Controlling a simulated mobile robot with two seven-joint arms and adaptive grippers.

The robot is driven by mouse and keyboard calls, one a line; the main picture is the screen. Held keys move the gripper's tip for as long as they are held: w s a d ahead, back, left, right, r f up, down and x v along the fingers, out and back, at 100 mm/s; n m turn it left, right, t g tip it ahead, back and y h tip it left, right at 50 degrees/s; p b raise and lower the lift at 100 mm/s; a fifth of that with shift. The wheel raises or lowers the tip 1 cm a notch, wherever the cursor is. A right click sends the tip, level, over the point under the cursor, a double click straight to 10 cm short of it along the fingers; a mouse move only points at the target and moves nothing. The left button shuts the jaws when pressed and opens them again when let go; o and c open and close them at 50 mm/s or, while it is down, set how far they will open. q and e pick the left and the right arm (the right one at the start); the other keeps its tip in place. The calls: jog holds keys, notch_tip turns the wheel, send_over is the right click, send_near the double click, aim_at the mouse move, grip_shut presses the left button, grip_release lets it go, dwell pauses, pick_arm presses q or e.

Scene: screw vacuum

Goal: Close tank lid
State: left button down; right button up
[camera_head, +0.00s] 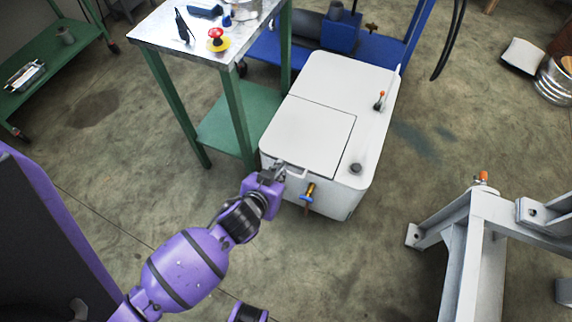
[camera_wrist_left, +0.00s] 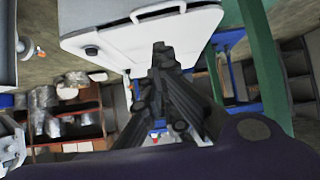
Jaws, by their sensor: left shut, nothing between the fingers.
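The white tank (camera_head: 335,80) stands on the floor in the middle of the head view. Its lid (camera_head: 308,135) is a panel in the top, outlined by a thin seam, and looks flat and level with the surface around it. A handle (camera_head: 296,172) is at the lid's front edge. My left gripper (camera_head: 279,169) is at the tank's front left corner, close to the handle; I cannot tell if it touches. It is shut and empty. In the left wrist view, the gripper (camera_wrist_left: 160,52) points at the tank (camera_wrist_left: 120,40). My right gripper is not seen.
A metal-topped table (camera_head: 190,35) with green legs stands close at the tank's left. A blue machine (camera_head: 350,35) is behind the tank. A valve (camera_head: 308,193) sticks out from the tank's front. A grey metal frame (camera_head: 480,215) stands at the right; floor between is clear.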

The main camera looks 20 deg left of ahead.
pick_arm(q)
jog(key=b, duration=0.2)
send_near(295, 165)
jog(key=w+r, duration=0.3)
jog(key=w, duration=0.1)
jog(key=shift+d+f+b, duration=0.15)
jog(key=shift+f+b, duration=0.4)
jog(key=shift+f, duration=1.1)
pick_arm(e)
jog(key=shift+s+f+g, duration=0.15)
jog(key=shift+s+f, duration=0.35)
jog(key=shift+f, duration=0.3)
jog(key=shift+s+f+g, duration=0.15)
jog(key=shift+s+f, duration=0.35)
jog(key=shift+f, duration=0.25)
pick_arm(q)
jog(key=f, duration=0.1)
jog(key=f+b, duration=0.1)
jog(key=shift+s+f, duration=0.3)
jog(key=shift+r, duration=0.15)
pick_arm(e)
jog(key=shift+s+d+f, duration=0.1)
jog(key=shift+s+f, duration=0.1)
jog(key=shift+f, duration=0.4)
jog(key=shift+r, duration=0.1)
